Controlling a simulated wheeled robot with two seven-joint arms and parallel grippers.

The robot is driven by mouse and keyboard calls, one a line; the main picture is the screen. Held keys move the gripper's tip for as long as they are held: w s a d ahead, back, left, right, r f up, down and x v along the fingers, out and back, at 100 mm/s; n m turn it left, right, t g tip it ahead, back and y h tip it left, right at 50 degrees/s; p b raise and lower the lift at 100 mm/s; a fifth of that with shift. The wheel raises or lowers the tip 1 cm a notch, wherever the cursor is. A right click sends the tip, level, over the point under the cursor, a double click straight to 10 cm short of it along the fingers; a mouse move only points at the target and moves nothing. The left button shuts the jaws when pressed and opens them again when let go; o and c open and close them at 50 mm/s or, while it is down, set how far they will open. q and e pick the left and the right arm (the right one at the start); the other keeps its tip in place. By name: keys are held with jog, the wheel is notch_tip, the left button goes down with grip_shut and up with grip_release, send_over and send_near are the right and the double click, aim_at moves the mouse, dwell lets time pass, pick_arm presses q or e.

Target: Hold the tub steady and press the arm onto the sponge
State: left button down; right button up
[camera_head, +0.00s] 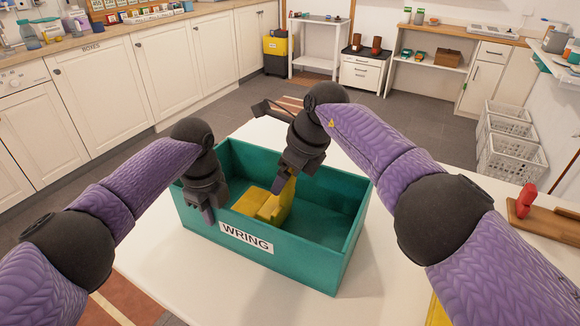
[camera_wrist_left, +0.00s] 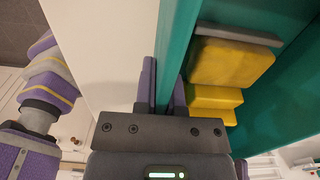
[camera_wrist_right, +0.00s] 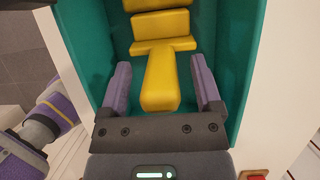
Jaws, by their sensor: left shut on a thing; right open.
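The teal tub (camera_head: 296,256), labelled WRING, stands on a white table. My left gripper (camera_head: 207,214) is shut on the tub's near-left wall; in the left wrist view the wall (camera_wrist_left: 178,50) passes between its fingers. Inside the tub are yellow blocks (camera_head: 250,204), also in the left wrist view (camera_wrist_left: 230,62); which is the sponge I cannot tell. A long yellow bar, apparently the arm (camera_wrist_right: 160,82), extends from them. My right gripper (camera_wrist_right: 160,90) is open over the tub, its fingers on either side of the bar with gaps. In the head view the right gripper partly hides the blocks.
A wooden board (camera_head: 545,222) with a red item (camera_head: 526,200) lies on the table at the right. A yellow object (camera_head: 438,312) shows at the bottom, partly behind my right arm. White baskets (camera_head: 503,150) stand beyond the table. The tub's right part is free.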

jog(key=v, duration=1.1)
jog(key=shift+r, duration=0.35)
jog(key=shift+s+d+f+y, duration=0.1)
jog(key=shift+d+f+y, duration=0.2)
jog(key=shift+d+f, duration=0.1)
jog(key=c, duration=0.3)
jog(key=d+f+y, duration=0.1)
jog(key=d+y, duration=0.1)
jog(key=s+d+f+y, duration=0.1)
jog(key=d, duration=0.1)
jog(key=shift+s+d+f+t, duration=0.1)
jog(key=shift+d+f+t, duration=0.05)
jog(key=shift+f+t, duration=0.25)
jog(key=c, duration=0.5)
jog(key=s+d, duration=0.1)
jog(key=d, duration=0.1)
jog(key=s+d+t+y, duration=0.1)
jog(key=s+d+t, duration=0.1)
jog(key=s+d, duration=0.1)
jog(key=shift+d+y, duration=0.3)
jog(key=shift+y, duration=0.1)
grip_shut()
jog(key=x, duration=0.4)
jog(key=a+r+x, duration=0.1)
jog(key=x, duration=0.6)
jog(key=shift+w+a+r, duration=0.25)
jog(key=shift+a, duration=0.15)
jog(key=shift+w+a, duration=0.25)
jog(key=shift+a, duration=0.2)
